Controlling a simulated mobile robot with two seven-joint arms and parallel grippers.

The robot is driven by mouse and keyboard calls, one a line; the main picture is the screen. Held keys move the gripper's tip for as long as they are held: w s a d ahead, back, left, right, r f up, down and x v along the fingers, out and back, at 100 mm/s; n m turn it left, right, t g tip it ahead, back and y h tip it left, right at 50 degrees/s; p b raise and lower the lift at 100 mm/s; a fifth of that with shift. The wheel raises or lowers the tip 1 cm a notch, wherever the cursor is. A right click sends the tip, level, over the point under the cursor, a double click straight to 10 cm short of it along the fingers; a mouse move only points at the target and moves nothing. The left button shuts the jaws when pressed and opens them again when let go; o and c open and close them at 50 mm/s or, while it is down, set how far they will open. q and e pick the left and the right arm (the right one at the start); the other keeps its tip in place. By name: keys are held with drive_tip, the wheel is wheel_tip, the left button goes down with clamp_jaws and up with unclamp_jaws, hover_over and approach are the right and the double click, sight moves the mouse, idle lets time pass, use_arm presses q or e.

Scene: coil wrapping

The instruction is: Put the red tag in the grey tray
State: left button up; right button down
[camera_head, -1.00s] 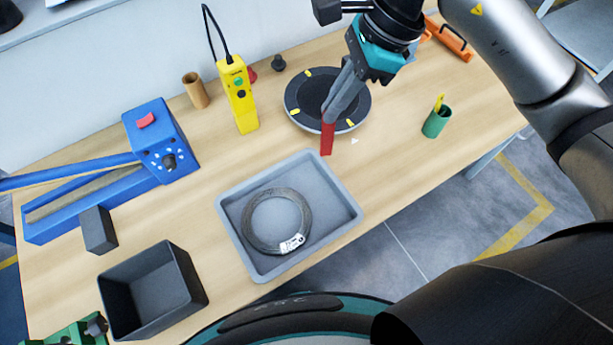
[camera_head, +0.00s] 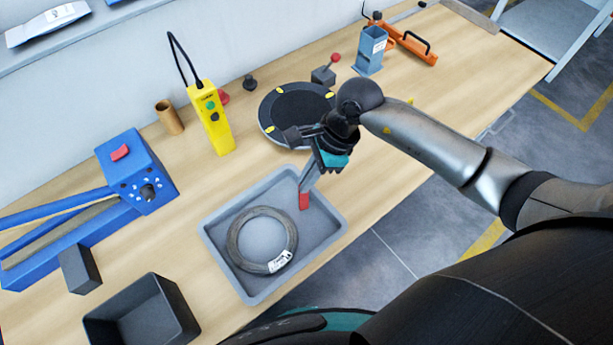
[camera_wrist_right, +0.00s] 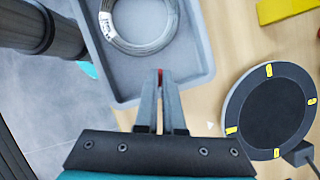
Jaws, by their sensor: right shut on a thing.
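The red tag (camera_head: 304,201) is held between the fingertips of my right gripper (camera_head: 306,188), which is shut on it. In the head view the tag hangs over the right part of the grey tray (camera_head: 222,268); I cannot tell whether it touches the tray floor. In the right wrist view a thin red strip of the tag (camera_wrist_right: 160,73) shows between the fingers, near the tray's rim (camera_wrist_right: 128,102). A coil of grey wire (camera_head: 236,242) with a white label lies in the tray, left of the tag. My left gripper is not in view.
A round black turntable (camera_head: 290,108) stands behind the tray. A yellow controller (camera_head: 213,118), a blue machine (camera_head: 145,170), a dark open bin (camera_head: 142,312) and a grey block (camera_head: 80,268) are to the left. A blue holder (camera_head: 370,52) stands at the back right.

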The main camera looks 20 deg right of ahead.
drive_tip(key=shift+f, duration=0.2)
drive_tip(key=c, duration=1.5)
unclamp_jaws()
drive_tip(key=o, duration=0.5)
drive_tip(key=v, duration=1.2)
drive_tip(key=shift+s+r, duration=0.1)
drive_tip(key=shift+r, duration=0.05)
